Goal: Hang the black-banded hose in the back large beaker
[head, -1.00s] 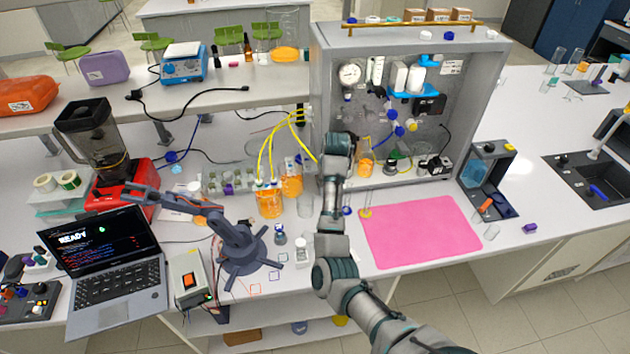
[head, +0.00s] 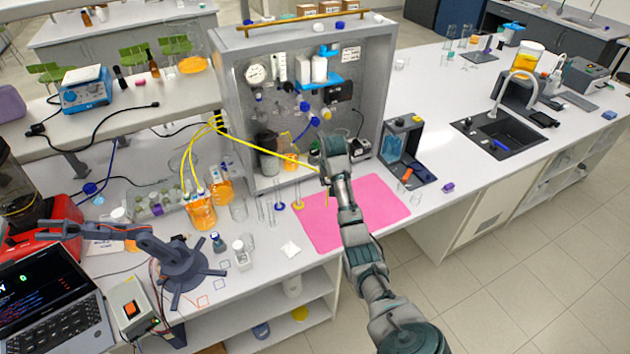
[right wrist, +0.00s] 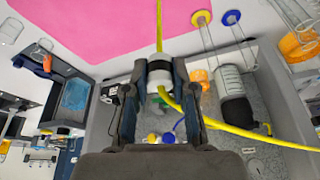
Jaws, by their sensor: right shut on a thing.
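My right gripper (head: 328,170) is shut on a yellow hose (head: 268,154) above the back edge of the pink mat. In the right wrist view the hose (right wrist: 240,131) passes between the fingers (right wrist: 160,75), with a length running out beyond them. The hose arches back to the left. Other yellow hoses (head: 187,160) drop toward the front large beaker (head: 201,214) of orange liquid. The back large beaker (head: 223,189), also orange, stands just behind it. My left gripper is out of view.
The pink mat (head: 375,205) lies under my right arm. A grey rig cabinet (head: 230,90) stands behind it. Slim glass cylinders (head: 271,210) and an empty beaker (head: 238,208) stand right of the orange beakers. A small dark robot arm (head: 180,262) stands at the front left.

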